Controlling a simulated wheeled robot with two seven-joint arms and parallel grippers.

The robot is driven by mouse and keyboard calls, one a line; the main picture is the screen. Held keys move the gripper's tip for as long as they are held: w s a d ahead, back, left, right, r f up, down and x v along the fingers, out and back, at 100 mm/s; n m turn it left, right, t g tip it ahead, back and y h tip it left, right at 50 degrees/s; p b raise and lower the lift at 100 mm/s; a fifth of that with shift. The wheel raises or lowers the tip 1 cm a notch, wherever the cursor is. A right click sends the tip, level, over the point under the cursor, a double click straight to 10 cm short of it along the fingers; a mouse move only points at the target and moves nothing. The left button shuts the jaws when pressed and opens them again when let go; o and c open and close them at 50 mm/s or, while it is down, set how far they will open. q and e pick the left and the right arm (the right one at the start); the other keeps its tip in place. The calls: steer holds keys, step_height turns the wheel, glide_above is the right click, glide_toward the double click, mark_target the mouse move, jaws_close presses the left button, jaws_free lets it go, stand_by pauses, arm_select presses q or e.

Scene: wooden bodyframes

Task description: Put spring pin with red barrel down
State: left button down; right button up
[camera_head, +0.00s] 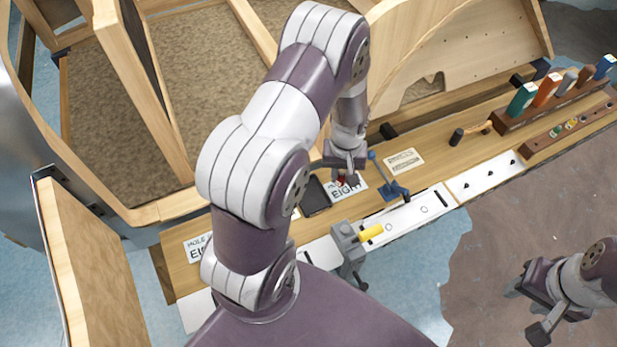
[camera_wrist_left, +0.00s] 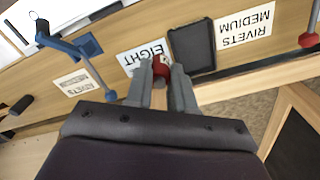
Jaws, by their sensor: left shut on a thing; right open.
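The spring pin with red barrel (camera_wrist_left: 160,68) is between the fingers of my left gripper (camera_wrist_left: 162,80) in the left wrist view. In the head view a bit of its red (camera_head: 342,181) shows under my left gripper (camera_head: 343,172), over the bench by a white "EIGHT" card (camera_head: 349,187). The gripper is shut on it. The fingers hide most of the pin, and I cannot tell whether it touches the bench. My right gripper (camera_head: 527,306) is open and empty at the lower right, away from the bench.
A dark tray (camera_head: 315,196) lies left of the card. A blue clamp-like tool (camera_head: 390,182) stands to its right. A grey vise-like fixture with a yellow handle (camera_head: 370,233) is at the front edge. Racks of coloured-handled tools (camera_head: 548,93) stand at the far right.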

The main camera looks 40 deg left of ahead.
arm_select(q)
steer(key=a+f, duration=0.2)
steer(key=s+a+f+p, duration=0.1)
steer(key=a+f, duration=0.2)
steer(key=s+a+f, duration=0.1)
steer(key=a+f, duration=0.1)
steer(key=f, duration=0.1)
steer(key=shift+s+a+f+p, duration=0.25)
steer(key=shift+p, duration=0.15)
steer(key=shift+w+f, duration=0.1)
steer(key=shift+f, duration=0.15)
steer(key=shift+f, duration=0.1)
steer(key=c, duration=1)
jaws_free()
steer(key=shift+o, duration=0.2)
